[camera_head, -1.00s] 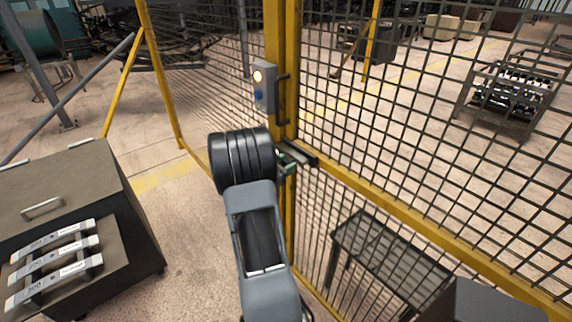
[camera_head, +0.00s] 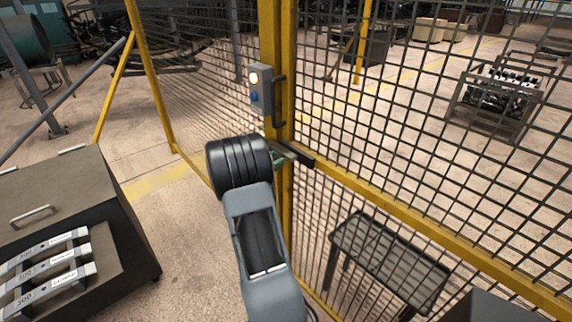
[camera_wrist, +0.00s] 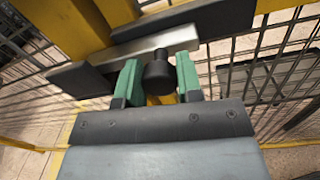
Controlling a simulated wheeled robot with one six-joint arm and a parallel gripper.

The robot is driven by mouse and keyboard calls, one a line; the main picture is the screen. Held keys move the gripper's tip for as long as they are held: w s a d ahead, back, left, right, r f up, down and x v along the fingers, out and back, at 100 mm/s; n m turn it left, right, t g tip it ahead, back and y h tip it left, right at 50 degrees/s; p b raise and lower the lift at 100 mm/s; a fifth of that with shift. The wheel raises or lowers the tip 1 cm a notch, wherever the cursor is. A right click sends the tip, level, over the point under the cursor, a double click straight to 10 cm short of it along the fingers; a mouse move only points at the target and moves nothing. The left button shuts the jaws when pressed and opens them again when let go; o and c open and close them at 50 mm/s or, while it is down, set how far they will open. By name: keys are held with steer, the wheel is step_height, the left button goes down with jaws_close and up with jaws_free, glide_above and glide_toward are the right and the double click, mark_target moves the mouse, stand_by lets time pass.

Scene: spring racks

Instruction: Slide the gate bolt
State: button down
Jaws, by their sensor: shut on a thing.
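The gate bolt shows in the wrist view as a pale metal bar (camera_wrist: 150,44) with a dark round knob (camera_wrist: 159,72). The bar lies across the yellow gate post (camera_wrist: 75,28), between dark bracket pieces. My gripper (camera_wrist: 159,84) has green fingers on both sides of the knob and is shut on it. In the head view my gripper (camera_head: 281,158) is at the post, mostly hidden behind my arm. A dark bracket (camera_head: 299,153) reaches right from there onto the mesh gate (camera_head: 400,130).
A grey control box (camera_head: 261,90) with a lit lamp and a blue button is on the post above my gripper. A dark cabinet (camera_head: 100,185) with several labelled bars (camera_head: 45,265) stands at left. A dark table (camera_head: 390,260) stands behind the mesh.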

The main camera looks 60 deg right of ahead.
steer(key=c, duration=0.8)
jaws_free()
steer(key=w+a, duration=0.1)
steer(key=a, duration=0.3)
steer(key=a+b, duration=0.1)
steer(key=a, duration=0.4)
steer(key=w+a+b, duration=0.1)
steer(key=a, duration=0.3)
steer(key=shift+w+a, duration=0.3)
